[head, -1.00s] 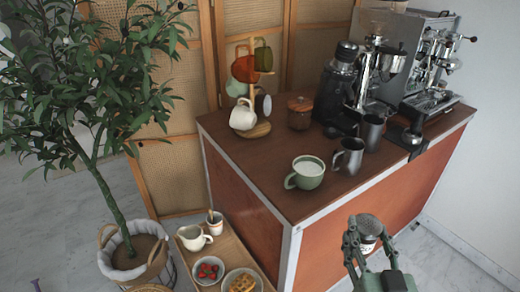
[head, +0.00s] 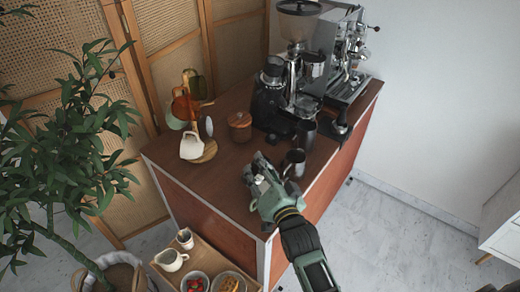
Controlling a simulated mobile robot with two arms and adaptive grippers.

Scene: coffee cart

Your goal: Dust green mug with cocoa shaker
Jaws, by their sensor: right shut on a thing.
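My right gripper (head: 256,172) is over the front part of the cart top, its arm coming up from below. It is shut on the cocoa shaker (head: 262,186), of which only a small pale part shows between the fingers. The shaker's tilt and its top are hard to make out. The green mug is not visible now; the gripper and hand cover the area where it stood, left of the steel pitchers. My left gripper is not in view.
Two steel pitchers (head: 294,164) stand just right of the gripper. A low tray table (head: 208,262) is at the front left.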

